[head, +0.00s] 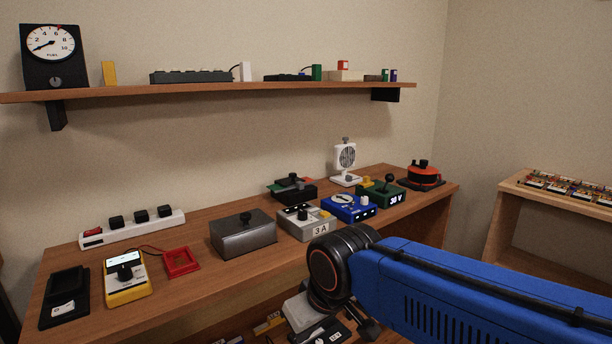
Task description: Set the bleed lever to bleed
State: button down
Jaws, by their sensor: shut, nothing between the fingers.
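I cannot tell which thing is the bleed lever; no readable label names it. A green box (381,195) with an upright black ball-topped stick and a display stands toward the right of the wooden bench. A grey box marked 3A (307,226) with a knob stands left of it. On a lower level, a black device with a white tag (318,331) shows partly below the bench edge. My gripper (368,328) is a small dark shape under my blue arm, near these lower devices. It looks shut and empty; its fingertips are hard to make out.
The bench (213,286) also holds a yellow meter (128,284), a red tray (181,262), a dark grey box (243,234), a blue box (348,208), a white fan (345,160) and an orange round device (422,176). A wall shelf (230,90) runs above. My arm hides the right foreground.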

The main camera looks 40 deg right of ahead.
aim_at(389, 177)
jog(key=z, duration=1.35)
